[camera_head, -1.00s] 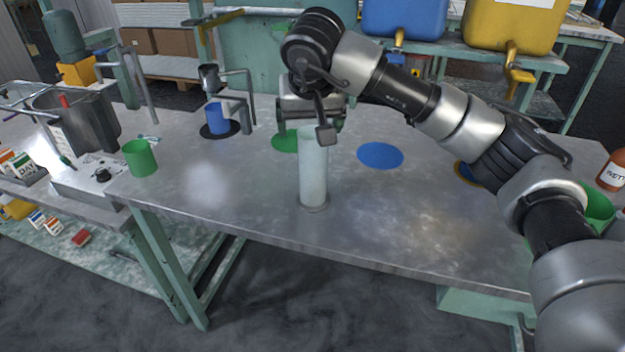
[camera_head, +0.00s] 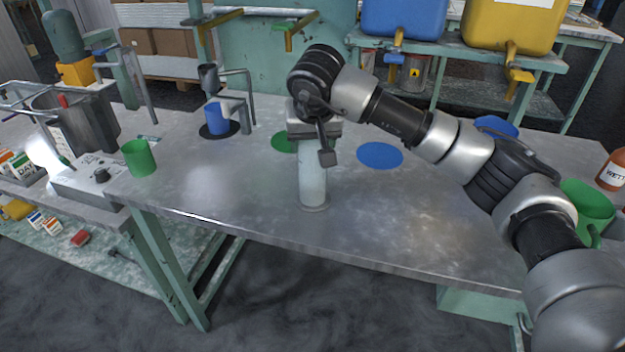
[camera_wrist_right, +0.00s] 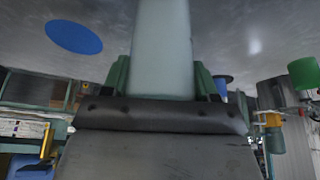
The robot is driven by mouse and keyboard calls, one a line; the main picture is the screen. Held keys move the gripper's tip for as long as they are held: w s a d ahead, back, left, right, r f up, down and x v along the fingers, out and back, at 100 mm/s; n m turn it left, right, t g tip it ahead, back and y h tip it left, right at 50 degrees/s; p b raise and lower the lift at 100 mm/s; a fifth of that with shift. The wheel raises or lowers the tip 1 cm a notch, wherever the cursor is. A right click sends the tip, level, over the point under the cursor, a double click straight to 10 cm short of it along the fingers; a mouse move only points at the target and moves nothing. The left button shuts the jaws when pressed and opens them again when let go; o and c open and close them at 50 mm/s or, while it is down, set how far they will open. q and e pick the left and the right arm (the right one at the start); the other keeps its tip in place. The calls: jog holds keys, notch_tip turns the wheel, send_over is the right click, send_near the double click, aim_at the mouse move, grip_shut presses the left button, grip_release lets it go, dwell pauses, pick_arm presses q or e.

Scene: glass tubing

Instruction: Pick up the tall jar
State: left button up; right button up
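The tall jar (camera_head: 312,186) is a pale, whitish-green cylinder standing upright on the grey metal table (camera_head: 240,180). My right gripper (camera_head: 313,150) points down over it and hides its upper part in the head view. In the right wrist view the jar (camera_wrist_right: 162,50) runs between the two green fingers (camera_wrist_right: 162,80), which sit close against its sides with hardly any gap. The right gripper looks shut on the jar, whose base is still on the table. My left gripper is not in view.
A blue disc (camera_head: 380,155) lies right of the jar and a green disc (camera_head: 284,142) behind it. A green cup (camera_head: 139,158) and a blue cup (camera_head: 216,118) stand to the left, a green jug (camera_head: 588,208) to the right. The table's front is clear.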

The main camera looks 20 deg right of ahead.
jog(key=c, duration=0.6)
jog(key=shift+r, duration=0.1)
